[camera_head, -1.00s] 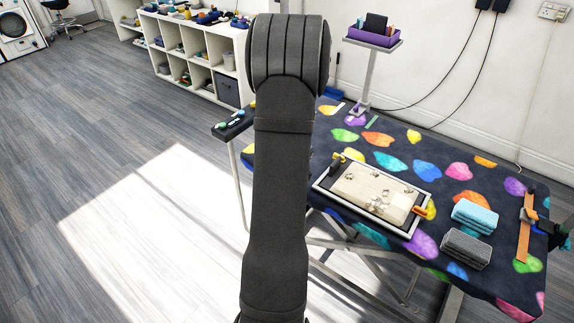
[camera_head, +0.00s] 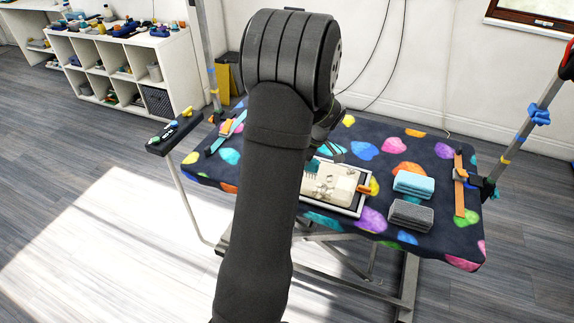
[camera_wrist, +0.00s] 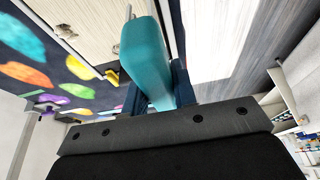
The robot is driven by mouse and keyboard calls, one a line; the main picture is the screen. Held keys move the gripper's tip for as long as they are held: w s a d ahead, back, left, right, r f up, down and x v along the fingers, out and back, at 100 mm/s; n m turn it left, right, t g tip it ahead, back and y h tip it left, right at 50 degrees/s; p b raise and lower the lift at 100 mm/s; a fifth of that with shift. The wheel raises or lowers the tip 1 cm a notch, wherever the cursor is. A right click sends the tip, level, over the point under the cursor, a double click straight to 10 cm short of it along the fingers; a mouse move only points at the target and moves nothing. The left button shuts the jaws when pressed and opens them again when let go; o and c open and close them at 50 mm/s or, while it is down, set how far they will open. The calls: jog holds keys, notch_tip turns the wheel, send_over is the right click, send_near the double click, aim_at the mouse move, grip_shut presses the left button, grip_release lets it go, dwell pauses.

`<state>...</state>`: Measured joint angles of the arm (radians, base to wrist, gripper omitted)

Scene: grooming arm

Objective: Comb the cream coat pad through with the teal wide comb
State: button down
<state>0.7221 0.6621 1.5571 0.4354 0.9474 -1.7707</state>
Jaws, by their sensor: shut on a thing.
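The cream coat pad (camera_head: 338,187) lies in a light-framed tray (camera_head: 348,210) on the table, with several small tufts on it. My arm hides its left part in the head view. The teal wide comb (camera_head: 312,166) is at the pad's far left part; I cannot tell whether its teeth touch the coat. My gripper (camera_head: 333,150) is above the pad's far side, partly hidden by my arm. In the wrist view my gripper (camera_wrist: 160,92) is shut on the comb's teal handle (camera_wrist: 146,55), and the pad (camera_wrist: 88,22) shows beyond it.
The colourful patterned table (camera_head: 350,142) carries blue towels (camera_head: 413,185) and grey towels (camera_head: 410,215) right of the tray. An orange strap (camera_head: 459,185) lies farther right, beside a post (camera_head: 530,120). A small side tray (camera_head: 175,132) stands at the left.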

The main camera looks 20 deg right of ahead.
jog(key=shift+f, duration=2.8)
jog(key=shift+f, duration=1)
jog(key=w+d, duration=0.5)
jog(key=shift+w+d, duration=0.4)
jog(key=shift+w, duration=0.1)
jog(key=w+d, duration=0.5)
jog(key=shift+w+d+f, duration=0.1)
jog(key=shift+w+d, duration=0.2)
jog(key=shift+d, duration=0.05)
jog(key=s+a, duration=0.5)
jog(key=shift+s+a, duration=0.4)
